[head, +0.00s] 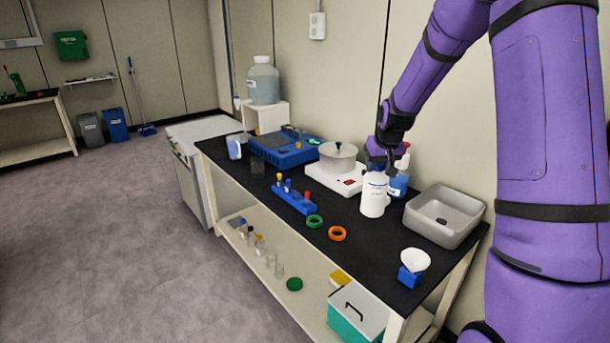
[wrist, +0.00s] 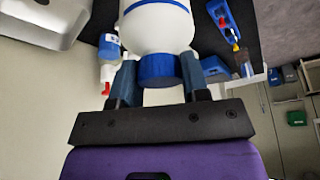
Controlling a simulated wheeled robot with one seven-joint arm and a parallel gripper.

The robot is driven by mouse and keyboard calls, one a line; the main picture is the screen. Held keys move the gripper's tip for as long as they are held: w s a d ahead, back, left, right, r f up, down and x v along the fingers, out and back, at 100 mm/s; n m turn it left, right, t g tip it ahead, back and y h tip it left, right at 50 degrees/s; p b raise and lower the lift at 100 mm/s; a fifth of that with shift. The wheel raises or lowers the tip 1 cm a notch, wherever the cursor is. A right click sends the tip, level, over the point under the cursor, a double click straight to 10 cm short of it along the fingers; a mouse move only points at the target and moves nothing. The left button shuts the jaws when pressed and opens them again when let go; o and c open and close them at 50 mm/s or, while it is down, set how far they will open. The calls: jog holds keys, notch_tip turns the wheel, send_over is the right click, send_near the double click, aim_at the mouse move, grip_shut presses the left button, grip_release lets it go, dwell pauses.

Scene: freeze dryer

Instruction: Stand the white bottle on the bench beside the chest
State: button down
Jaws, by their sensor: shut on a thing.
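The white bottle (head: 374,197) is upright over the right half of the black bench (head: 362,250). Whether its base touches the bench is unclear. My gripper (head: 377,163) is shut on it from above, around its neck. In the wrist view, the fingers (wrist: 158,80) sit either side of the blue cap (wrist: 159,70), with the white body (wrist: 156,25) beyond. A white chest-like unit (head: 188,180) stands on the floor at the bench's left end, well away from the bottle.
A spray bottle (head: 399,184) stands close behind the white bottle, and a grey basin (head: 445,216) is to its right. A hotplate with a pot (head: 338,158), blue rack (head: 294,198), green ring (head: 315,221) and orange ring (head: 337,233) lie leftward. Bare bench lies in front of the bottle.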

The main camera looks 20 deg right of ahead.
send_over(376, 209)
jog(key=f, duration=0.6)
jog(key=shift+w+d, duration=0.15)
jog(key=shift+w, duration=0.25)
notch_tip(376, 209, down, 5)
jog(key=shift+f, duration=2.3)
jog(key=c, duration=0.6)
grip_release()
